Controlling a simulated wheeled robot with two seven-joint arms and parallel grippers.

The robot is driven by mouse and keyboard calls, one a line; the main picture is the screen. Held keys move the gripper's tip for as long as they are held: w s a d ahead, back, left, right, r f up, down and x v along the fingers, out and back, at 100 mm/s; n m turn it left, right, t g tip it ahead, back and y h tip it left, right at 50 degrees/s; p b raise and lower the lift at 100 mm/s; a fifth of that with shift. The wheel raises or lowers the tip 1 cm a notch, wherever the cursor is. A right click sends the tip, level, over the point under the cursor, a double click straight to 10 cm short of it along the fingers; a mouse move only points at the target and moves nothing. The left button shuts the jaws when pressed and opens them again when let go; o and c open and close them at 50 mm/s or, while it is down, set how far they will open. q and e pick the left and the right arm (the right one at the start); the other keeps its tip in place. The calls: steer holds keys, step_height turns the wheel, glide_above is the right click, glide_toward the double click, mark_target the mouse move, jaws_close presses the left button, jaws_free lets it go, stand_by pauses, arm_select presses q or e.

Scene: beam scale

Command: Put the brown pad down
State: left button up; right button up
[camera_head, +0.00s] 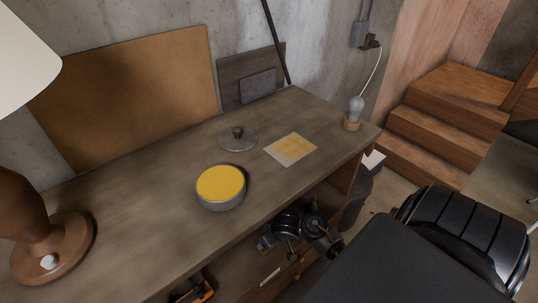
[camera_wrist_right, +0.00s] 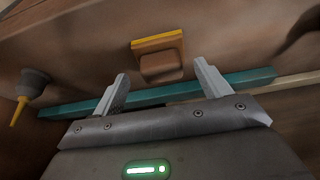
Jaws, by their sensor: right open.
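A brown pad (camera_wrist_right: 161,64) with a yellow edge shows in the right wrist view, just beyond and between the fingertips of my right gripper (camera_wrist_right: 161,76). The two grey fingers are spread apart with nothing held between them. The pad appears to rest on a brown wooden surface, and I see no finger touching it. In the head view I cannot make out the pad or my right gripper's fingers. My left gripper is in neither view.
A teal strip (camera_wrist_right: 235,83) and a dark, yellow-tipped tool (camera_wrist_right: 29,90) lie near the right gripper. On the workbench (camera_head: 130,205) are a round yellow-topped tin (camera_head: 221,185), a glass lid (camera_head: 238,139), a patterned sheet (camera_head: 291,149) and a lamp (camera_head: 55,245).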

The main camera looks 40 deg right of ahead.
arm_select(q)
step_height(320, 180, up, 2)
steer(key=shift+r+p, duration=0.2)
steer(key=shift+p, duration=0.6)
arm_select(e)
steer(key=v, duration=0.4)
steer(key=s+a+r+n, duration=0.1)
steer(key=s+a+r, duration=0.4)
steer(key=s, duration=0.3)
steer(key=s+a+r+n, duration=0.1)
steer(key=s+a+r, duration=0.35)
steer(key=s, duration=0.35)
step_height(320, 180, down, 25)
steer(key=s+g, duration=0.1)
steer(key=g, duration=0.1)
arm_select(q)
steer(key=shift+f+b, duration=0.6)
arm_select(e)
steer(key=s+d+f+g, duration=0.1)
steer(key=s+d+f, duration=0.2)
steer(key=s+f, duration=1.4)
steer(key=shift+n, duration=0.3)
